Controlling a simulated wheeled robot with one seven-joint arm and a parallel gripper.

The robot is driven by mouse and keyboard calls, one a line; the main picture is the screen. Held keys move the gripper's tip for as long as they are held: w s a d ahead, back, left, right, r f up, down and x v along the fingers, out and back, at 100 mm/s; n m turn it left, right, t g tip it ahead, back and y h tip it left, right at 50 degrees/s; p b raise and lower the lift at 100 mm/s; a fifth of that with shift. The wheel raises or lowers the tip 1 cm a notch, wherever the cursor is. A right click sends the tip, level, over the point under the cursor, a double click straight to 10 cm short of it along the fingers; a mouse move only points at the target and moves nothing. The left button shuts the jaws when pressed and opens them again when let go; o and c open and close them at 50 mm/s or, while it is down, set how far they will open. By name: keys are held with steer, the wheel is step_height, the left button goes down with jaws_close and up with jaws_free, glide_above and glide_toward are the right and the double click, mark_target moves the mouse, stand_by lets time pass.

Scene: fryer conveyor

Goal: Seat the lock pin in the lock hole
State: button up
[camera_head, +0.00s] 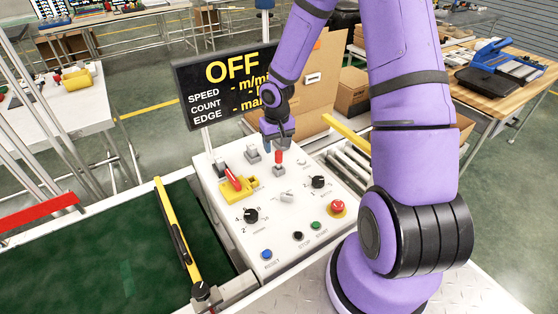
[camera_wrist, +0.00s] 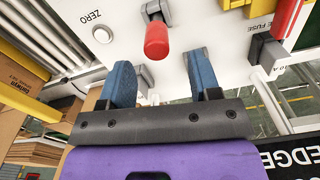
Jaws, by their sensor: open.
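A red-capped pin or lever (camera_head: 279,158) stands in a small grey base on the white control panel (camera_head: 217,215). It also shows in the wrist view (camera_wrist: 157,40), just beyond and between my blue fingertips. My gripper (camera_head: 276,143) is open and empty, above and beside this red cap; in the wrist view (camera_wrist: 160,62) the two fingers stand wide apart. A red handle (camera_head: 232,176) sits in a yellow bracket (camera_head: 238,190) to the left. I cannot tell for certain which red part is the lock pin, and no lock hole can be made out.
A grey fuse block (camera_wrist: 268,50) is near my right finger in the wrist view. Knobs, buttons and a red emergency stop (camera_head: 337,207) crowd the panel. The OFF display (camera_head: 222,88) stands behind it. A green conveyor belt (camera_head: 95,250) runs at the left.

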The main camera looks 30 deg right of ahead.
mark_target(279, 152)
steer(key=f, duration=0.2)
steer(key=s+f, duration=0.1)
steer(key=f, duration=0.1)
steer(key=shift+f, duration=0.75)
steer(key=c, duration=1)
steer(key=shift+r, duration=0.15)
